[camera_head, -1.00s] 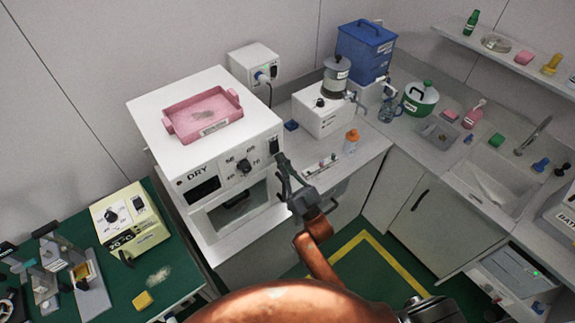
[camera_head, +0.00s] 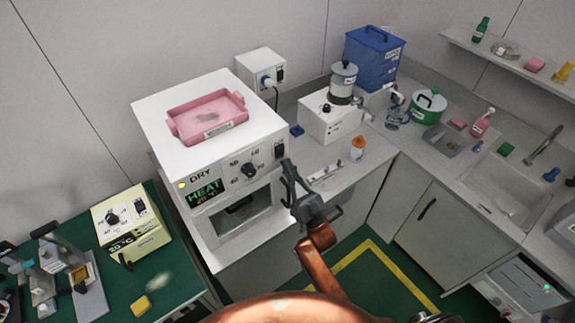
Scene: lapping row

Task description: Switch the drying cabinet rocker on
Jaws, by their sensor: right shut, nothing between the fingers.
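The white drying cabinet (camera_head: 215,155) stands left of centre, marked DRY. Its display (camera_head: 204,191) is lit with green letters reading HEAT, and a small yellow lamp (camera_head: 182,185) glows above it. The dark rocker (camera_head: 279,150) sits at the right end of the front panel, right of the round knob (camera_head: 250,170). My right gripper (camera_head: 288,170) is shut and empty, its tips just below and right of the rocker. I cannot tell whether they touch the panel. My left gripper is not in view.
A pink tray (camera_head: 176,131) lies on the cabinet top. A wall socket box (camera_head: 261,69) with a plug is behind. A white counter with an orange-capped bottle (camera_head: 357,148) lies to the right. A green bench with a cream unit (camera_head: 130,222) is at left.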

